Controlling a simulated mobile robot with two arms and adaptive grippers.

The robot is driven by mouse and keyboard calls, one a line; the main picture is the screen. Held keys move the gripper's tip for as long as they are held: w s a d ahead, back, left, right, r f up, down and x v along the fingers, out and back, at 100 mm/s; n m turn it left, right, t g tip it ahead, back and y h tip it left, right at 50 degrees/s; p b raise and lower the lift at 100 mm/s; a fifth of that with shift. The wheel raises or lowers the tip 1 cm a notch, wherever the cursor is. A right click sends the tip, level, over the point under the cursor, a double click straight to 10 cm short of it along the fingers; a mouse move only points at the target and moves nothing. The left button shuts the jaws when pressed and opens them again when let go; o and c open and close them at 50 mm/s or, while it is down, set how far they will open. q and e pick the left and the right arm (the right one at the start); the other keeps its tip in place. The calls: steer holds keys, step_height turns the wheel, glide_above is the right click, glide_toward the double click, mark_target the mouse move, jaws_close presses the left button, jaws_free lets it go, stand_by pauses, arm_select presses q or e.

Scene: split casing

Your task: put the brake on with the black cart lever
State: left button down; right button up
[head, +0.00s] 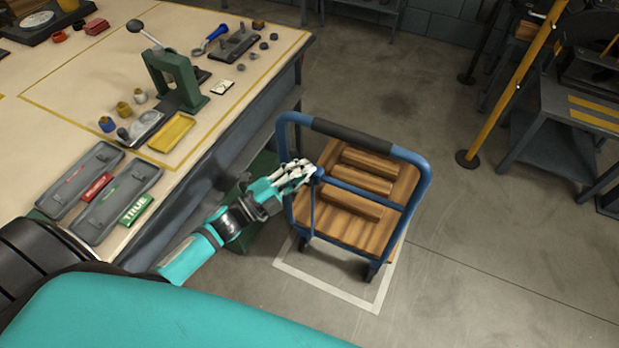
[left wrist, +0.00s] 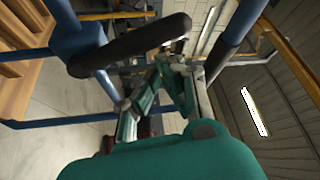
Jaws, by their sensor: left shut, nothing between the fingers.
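The cart (head: 420,190) has a blue tube frame, a dark grip on its top bar and a wooden deck. It stands on the floor right of the workbench. In the left wrist view a black lever (left wrist: 130,45) sticks out from a blue bracket on the frame. In the head view I cannot make the lever out; my fingers cover that spot. My left gripper (head: 312,170) is at the cart's left upright, shut and empty. Its fingers (left wrist: 178,62) show just below the lever's free end; I cannot tell if they touch it. My right gripper is not in view.
The workbench (head: 235,105) at the left carries a green press, grey trays and small parts. A white outline (head: 330,291) is painted on the floor under the cart. A yellow post (head: 490,110) and a grey stand are at the right. The floor between is clear.

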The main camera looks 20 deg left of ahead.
arm_select(q)
steer(key=shift+a+n+t+b, duration=0.3)
steer(key=shift+a+n+t, duration=0.1)
steer(key=shift+n, duration=0.2)
stand_by(0.3)
